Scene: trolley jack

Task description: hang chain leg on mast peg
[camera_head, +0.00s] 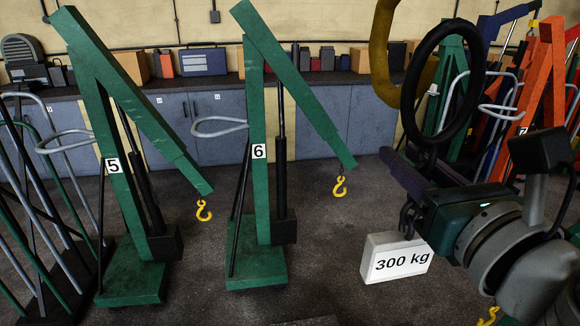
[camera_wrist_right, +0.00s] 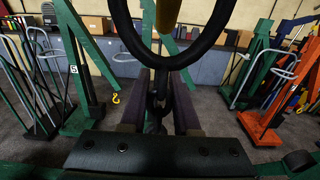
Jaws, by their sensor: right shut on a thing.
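The chain leg has a large black ring (camera_head: 408,85) at its top, dark links below, and a white "300 kg" tag (camera_head: 396,258) at the bottom. My right gripper (camera_head: 405,172) is shut on the chain just below the ring. In the right wrist view, the chain (camera_wrist_right: 158,100) runs between its two fingers, and the ring (camera_wrist_right: 195,52) stands upright above them. A thick yellow hook-like piece (camera_head: 381,45) is beside and partly behind the ring; I cannot tell whether they touch. I cannot make out the mast peg. My left gripper is not in view.
Green cranes 5 (camera_head: 118,200) and 6 (camera_head: 258,190) stand at left and middle, with yellow hooks (camera_head: 340,187) on their booms. An orange crane 7 (camera_head: 545,85) stands at right. Grey cabinets (camera_head: 180,120) line the back. Floor between crane 6 and the tag is clear.

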